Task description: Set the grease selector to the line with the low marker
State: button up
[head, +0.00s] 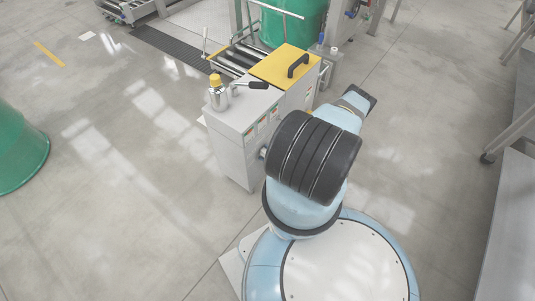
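A grey cabinet (233,150) stands left of my arm. On its top, a lever with a black handle (258,85) points to the right; it may be the grease selector, but I cannot be sure. Several small coloured labels (262,125) run along the cabinet's front face, too small to read, so I cannot tell which line has the low marker. My arm covers the right part of this face. I cannot make out my gripper or its fingers.
A metal canister with a yellow cap (217,92) stands on the cabinet top, left of the lever. A yellow lid (284,66) with a black handle is behind. A roller conveyor (237,61) and green drums (18,150) stand around.

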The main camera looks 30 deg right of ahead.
jog(key=shift+o, duration=1.3)
jog(key=v, duration=1.3)
jog(key=shift+s+d, duration=0.25)
jog(key=shift+s, duration=0.05)
jog(key=shift+f, duration=0.1)
jog(key=shift+s, duration=0.1)
